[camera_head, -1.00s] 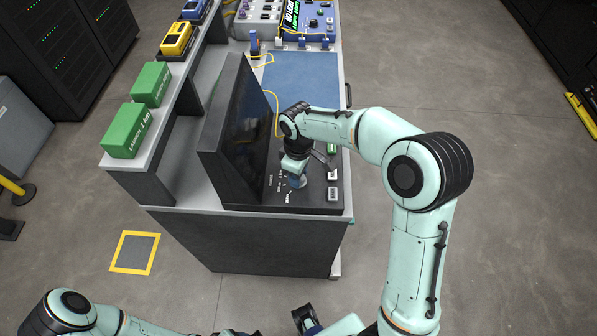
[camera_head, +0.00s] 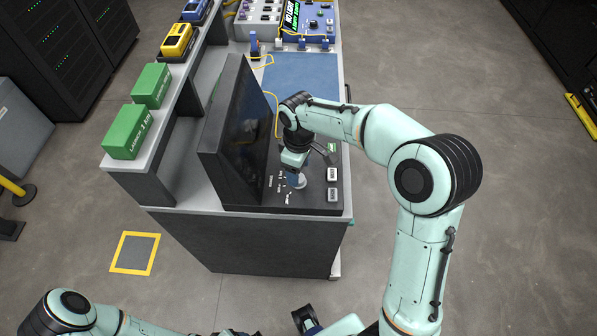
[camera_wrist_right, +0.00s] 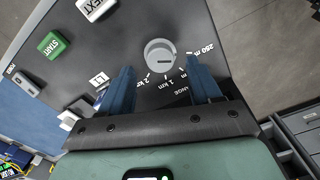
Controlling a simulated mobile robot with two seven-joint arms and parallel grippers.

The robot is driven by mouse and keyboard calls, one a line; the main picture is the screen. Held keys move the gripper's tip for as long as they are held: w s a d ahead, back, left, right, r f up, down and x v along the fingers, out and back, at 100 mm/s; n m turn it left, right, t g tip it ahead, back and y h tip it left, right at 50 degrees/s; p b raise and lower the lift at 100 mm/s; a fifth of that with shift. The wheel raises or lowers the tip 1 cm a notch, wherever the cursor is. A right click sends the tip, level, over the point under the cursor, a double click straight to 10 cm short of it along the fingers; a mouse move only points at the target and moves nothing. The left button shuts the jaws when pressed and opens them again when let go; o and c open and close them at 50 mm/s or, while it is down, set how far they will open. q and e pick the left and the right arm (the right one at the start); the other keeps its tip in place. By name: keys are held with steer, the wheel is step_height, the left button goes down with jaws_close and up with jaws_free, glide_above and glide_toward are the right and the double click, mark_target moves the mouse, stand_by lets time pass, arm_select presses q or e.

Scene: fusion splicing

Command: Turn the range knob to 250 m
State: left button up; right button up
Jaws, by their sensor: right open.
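The range knob (camera_wrist_right: 160,55) is a pale round dial on the black sloping panel. Its dark pointer line lies toward the right in the right wrist view, roughly on the side of the 250 m mark (camera_wrist_right: 203,58). The 1 km and 2 km marks sit below it there. In the head view the knob (camera_head: 297,181) shows just below my right gripper (camera_head: 299,164). The right gripper's two blue fingers (camera_wrist_right: 160,65) are apart, one on each side of the knob in the picture, with clear gaps.
A green START button (camera_wrist_right: 55,46) and a white NEXT button (camera_wrist_right: 95,8) are on the same panel (camera_head: 255,203). A dark upright screen (camera_head: 235,130) stands left of the knob. The blue mat (camera_head: 310,75) behind is mostly clear.

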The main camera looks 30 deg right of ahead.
arm_select(q)
steer(key=shift+w+r+p, duration=0.4)
steer(key=shift+r+p, duration=0.25)
steer(key=shift+r, duration=0.15)
arm_select(e)
step_height(320, 180, up, 10)
steer(key=shift+r, duration=0.2)
arm_select(q)
steer(key=shift+s, duration=0.1)
